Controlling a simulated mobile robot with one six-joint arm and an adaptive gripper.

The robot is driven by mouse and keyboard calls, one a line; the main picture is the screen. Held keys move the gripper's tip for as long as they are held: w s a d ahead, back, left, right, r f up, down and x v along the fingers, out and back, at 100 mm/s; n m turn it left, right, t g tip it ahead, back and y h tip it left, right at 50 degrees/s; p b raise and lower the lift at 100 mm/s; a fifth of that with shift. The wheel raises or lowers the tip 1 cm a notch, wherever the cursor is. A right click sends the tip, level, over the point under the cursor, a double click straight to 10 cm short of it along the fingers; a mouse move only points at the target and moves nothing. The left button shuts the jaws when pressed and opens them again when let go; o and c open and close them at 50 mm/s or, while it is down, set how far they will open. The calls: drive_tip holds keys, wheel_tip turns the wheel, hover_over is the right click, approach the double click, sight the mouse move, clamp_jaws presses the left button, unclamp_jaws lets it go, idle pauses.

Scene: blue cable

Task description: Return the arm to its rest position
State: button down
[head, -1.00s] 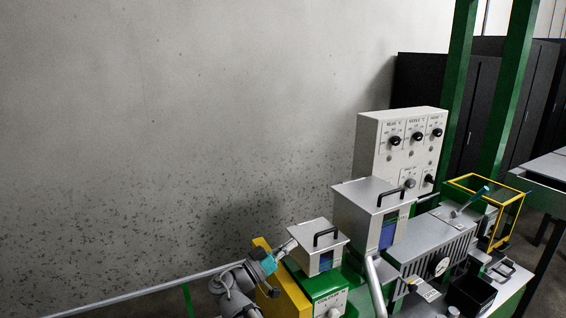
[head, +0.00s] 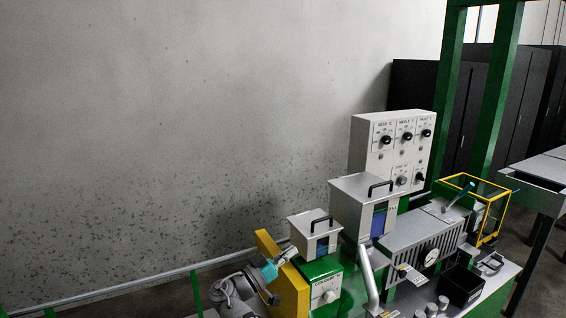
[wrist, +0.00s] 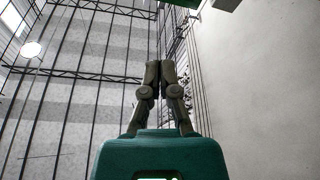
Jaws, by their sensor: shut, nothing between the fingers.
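My gripper (wrist: 160,68) is shut and empty in the wrist view, its two dark fingers together above the teal gripper body. Behind it in that view are a wall and the roof frame. In the head view my folded arm (head: 240,287) is at the bottom, left of the machine, with a teal section beside the yellow panel (head: 284,275). The gripper's fingers are hard to make out there. No blue cable can be made out in these frames.
The green-based machine (head: 326,290) with grey lidded hoppers (head: 357,200) stands right of my arm. A white control box (head: 390,158) stands behind it. A yellow-framed bin (head: 483,205) and a black box (head: 461,285) are at the right. A rail (head: 130,288) runs along the pale wall.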

drive_tip(key=s+d+f+n+g+y, duration=0.25)
drive_tip(key=d+f+g+y, duration=0.4)
drive_tip(key=d+f, duration=0.75)
drive_tip(key=s+d+f+n+g+y, duration=0.1)
drive_tip(key=s+f+n+g+y, duration=0.4)
drive_tip(key=f+y, duration=0.5)
drive_tip(key=shift+s+f+y, duration=0.2)
drive_tip(key=shift+s+y, duration=0.7)
drive_tip(key=shift+y, duration=0.05)
drive_tip(key=shift+s+d, duration=0.1)
